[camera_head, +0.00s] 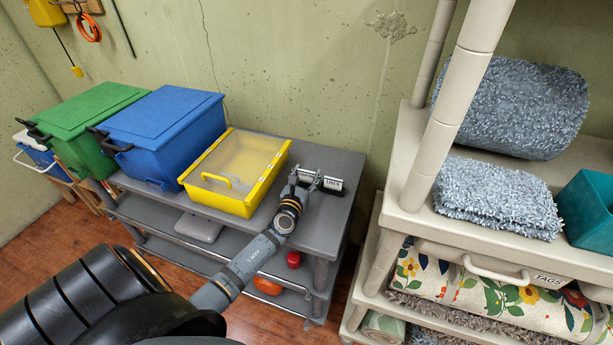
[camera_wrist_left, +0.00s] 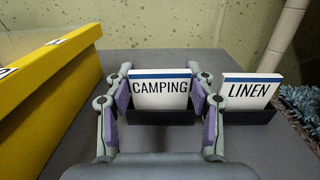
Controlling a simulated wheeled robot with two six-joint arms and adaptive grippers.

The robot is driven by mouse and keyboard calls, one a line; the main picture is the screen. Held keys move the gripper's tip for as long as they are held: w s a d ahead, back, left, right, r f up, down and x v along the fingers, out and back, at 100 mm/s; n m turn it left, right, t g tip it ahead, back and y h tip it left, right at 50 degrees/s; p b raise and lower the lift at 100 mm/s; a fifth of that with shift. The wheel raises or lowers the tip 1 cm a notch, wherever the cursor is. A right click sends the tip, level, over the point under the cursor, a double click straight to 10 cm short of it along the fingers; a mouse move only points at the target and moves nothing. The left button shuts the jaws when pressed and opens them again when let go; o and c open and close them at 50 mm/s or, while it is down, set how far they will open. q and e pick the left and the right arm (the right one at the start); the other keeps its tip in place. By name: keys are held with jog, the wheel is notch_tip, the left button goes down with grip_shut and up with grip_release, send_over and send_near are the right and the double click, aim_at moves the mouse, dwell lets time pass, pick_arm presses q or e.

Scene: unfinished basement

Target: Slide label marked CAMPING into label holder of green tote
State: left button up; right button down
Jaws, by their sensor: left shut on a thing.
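The label marked CAMPING (camera_wrist_left: 160,90) is a white card with a blue top stripe, upright in a dark rack (camera_wrist_left: 250,117) on the grey cart. My left gripper (camera_head: 306,177) is over this rack at the cart's right side. In the left wrist view its fingers are shut on the two side edges of the CAMPING label, whose foot is still behind the rack's front lip. The green tote (camera_head: 95,115) stands at the far left in the head view, lid on. I cannot make out its label holder. My right gripper is not in view.
A label marked LINEN (camera_wrist_left: 250,90) stands right beside my gripper in the rack. A yellow tote (camera_head: 232,203) and a blue tote (camera_head: 165,125) stand between my left gripper and the green tote. A beige shelf (camera_head: 428,150) with grey rugs rises at right.

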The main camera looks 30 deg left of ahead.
pick_arm(q)
jog(key=shift+f, duration=0.2)
jog(key=o, duration=0.9)
jog(key=shift+o, duration=0.2)
jog(key=v, duration=0.8)
jog(key=shift+f, duration=0.15)
notch_tip(320, 180, up, 8)
jog(key=p, duration=0.5)
jog(key=shift+w, duration=0.2)
